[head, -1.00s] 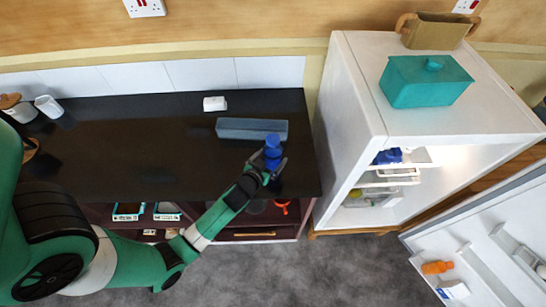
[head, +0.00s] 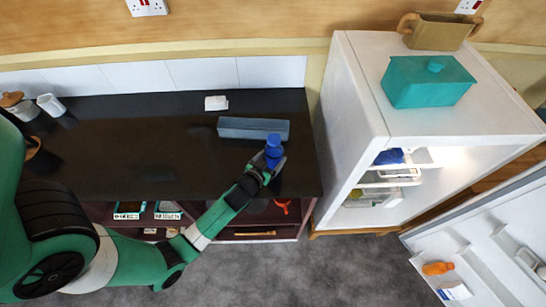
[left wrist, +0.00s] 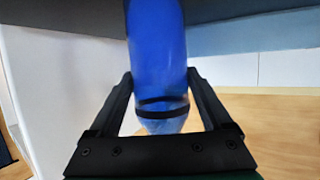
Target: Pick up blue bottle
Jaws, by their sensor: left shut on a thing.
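The blue bottle (head: 273,147) is at the right part of the dark counter (head: 120,150), near its front edge. My left gripper (head: 272,165) is shut on it, with one finger on each side. In the left wrist view the blue bottle (left wrist: 157,55) runs between the two dark fingers of my left gripper (left wrist: 160,95). Its clear blue end with dark bands lies between the fingers. Whether the bottle touches the counter I cannot tell. My right gripper is not in view.
A blue-grey block (head: 253,128) lies just behind the bottle, and a small white box (head: 216,103) lies further back. A white fridge (head: 350,110) stands to the right with its door (head: 480,240) open. Open shelves are below the counter. The counter's middle is clear.

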